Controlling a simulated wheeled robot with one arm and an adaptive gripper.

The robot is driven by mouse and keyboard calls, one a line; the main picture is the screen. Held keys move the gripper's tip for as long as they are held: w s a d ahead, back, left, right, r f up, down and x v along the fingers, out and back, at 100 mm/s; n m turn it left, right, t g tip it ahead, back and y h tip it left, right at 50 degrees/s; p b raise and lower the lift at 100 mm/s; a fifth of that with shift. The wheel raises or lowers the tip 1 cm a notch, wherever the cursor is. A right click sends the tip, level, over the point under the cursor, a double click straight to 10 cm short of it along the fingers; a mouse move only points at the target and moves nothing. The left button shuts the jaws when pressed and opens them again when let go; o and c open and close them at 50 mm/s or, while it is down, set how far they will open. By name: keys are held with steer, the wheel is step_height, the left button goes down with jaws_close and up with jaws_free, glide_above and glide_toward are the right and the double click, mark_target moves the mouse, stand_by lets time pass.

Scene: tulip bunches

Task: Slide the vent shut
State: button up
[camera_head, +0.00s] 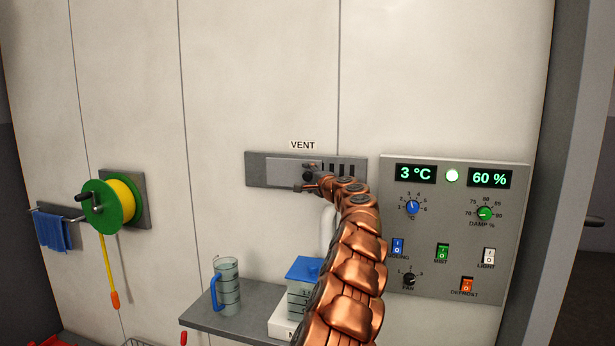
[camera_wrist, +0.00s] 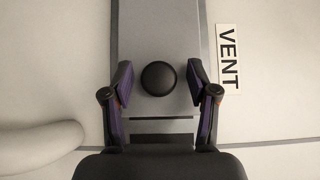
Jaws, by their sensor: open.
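The vent (camera_head: 256,170) is a grey wall plate under a VENT label (camera_head: 302,145). Its lighter sliding cover (camera_head: 285,168) spans the left and middle, and several dark slots (camera_head: 345,170) show uncovered at the right. My gripper (camera_head: 308,178) is at the cover's right part, and my copper-coloured arm hides some of the plate. In the wrist view the cover (camera_wrist: 158,35) carries a round black knob (camera_wrist: 158,78). My gripper (camera_wrist: 160,80) is open, with one finger on each side of the knob and a visible gap to each. The label (camera_wrist: 229,58) is at the right there.
A control panel (camera_head: 455,215) with displays, dials and switches is right of my arm. Below, a shelf (camera_head: 200,318) holds a measuring jug (camera_head: 227,287) and a blue-lidded container (camera_head: 303,270). A green and yellow hose reel (camera_head: 108,206) and a blue towel (camera_head: 52,232) are at left.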

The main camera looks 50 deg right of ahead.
steer(key=shift+w, duration=0.15)
jaws_close()
stand_by(0.6)
